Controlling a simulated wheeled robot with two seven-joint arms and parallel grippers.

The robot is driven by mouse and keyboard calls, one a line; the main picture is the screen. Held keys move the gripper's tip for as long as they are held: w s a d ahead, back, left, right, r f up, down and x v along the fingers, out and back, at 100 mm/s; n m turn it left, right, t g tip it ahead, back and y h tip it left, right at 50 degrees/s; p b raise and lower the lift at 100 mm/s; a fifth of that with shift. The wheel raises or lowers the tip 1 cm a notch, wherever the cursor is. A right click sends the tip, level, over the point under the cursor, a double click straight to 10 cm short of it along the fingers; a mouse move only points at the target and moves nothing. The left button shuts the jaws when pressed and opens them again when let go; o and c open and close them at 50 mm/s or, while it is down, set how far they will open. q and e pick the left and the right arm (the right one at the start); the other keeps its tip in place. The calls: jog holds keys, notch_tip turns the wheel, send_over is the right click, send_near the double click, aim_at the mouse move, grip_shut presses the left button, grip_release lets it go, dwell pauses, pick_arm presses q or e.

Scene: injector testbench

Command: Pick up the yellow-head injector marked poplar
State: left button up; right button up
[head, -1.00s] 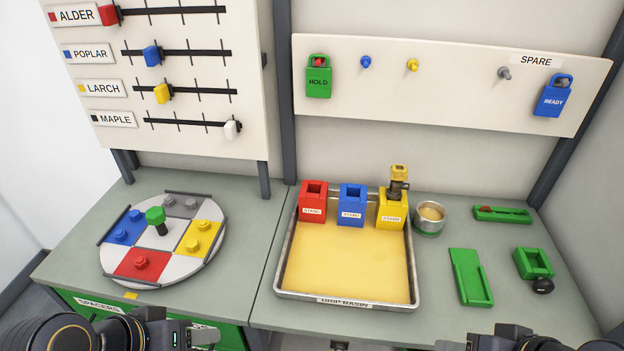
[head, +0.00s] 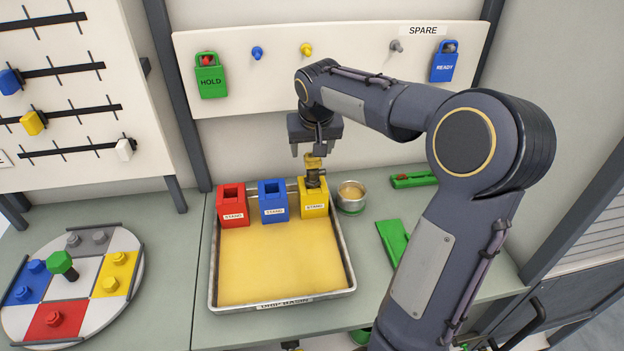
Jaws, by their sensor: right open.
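The yellow-head injector (head: 313,172) stands upright in the yellow stand (head: 314,206) at the back right of the drip basin (head: 215,270). Its head is yellow and its body dark brass. Any poplar mark on it is too small to read. My right gripper (head: 313,152) points down just above the injector's head, with its jaws apart on either side. I cannot tell whether a finger touches the head. My left gripper is out of view.
A red stand (head: 233,206) and a blue stand (head: 273,203) are left of the yellow one. A metal cup (head: 351,196) stands close on the right. Green fixtures (head: 392,238) lie further right, partly behind my right arm. A coloured turntable (head: 75,285) is at left.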

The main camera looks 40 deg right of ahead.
aim_at(312, 164)
jog(key=p+x, duration=0.1)
jog(key=x, duration=0.3)
jog(key=shift+d+f, duration=0.25)
jog(key=shift+f, duration=0.1)
jog(key=shift+r, duration=0.1)
grip_shut()
